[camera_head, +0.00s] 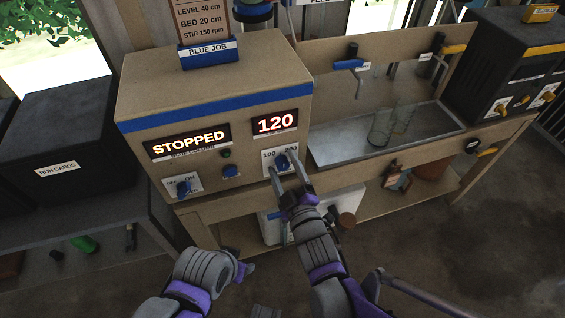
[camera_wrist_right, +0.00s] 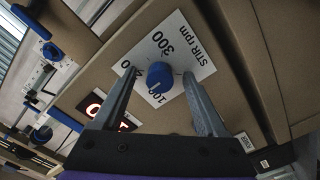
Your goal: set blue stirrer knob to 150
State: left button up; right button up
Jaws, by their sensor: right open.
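The blue stirrer knob (camera_head: 282,162) sits on a white dial plate on the front of the tan control box. In the right wrist view the knob (camera_wrist_right: 160,76) shows a pale pointer mark, and its plate (camera_wrist_right: 183,42) reads "STIR rpm" with 100 and 300 legible. The red display (camera_head: 275,121) above it reads 120. My right gripper (camera_head: 288,174) is open, its fingers on either side of the knob; contact cannot be told. My left gripper (camera_head: 243,271) is low in front of the bench, away from the knob; its jaws are unclear.
A second display (camera_head: 188,141) reads STOPPED, above a blue OFF/ON knob (camera_head: 183,188) and a blue button (camera_head: 231,171). The job card (camera_head: 200,18) lists STIR 150 rpm. A metal tray (camera_head: 340,150) with glass vessels lies right. A black box (camera_head: 65,140) stands left.

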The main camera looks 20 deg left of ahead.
jog(key=v, duration=0.7)
dwell(0.3)
jog(key=v, duration=1)
jog(key=shift+s+d+p, duration=0.25)
jog(key=shift+s+p, duration=0.05)
jog(key=shift+p, duration=0.05)
dwell(0.4)
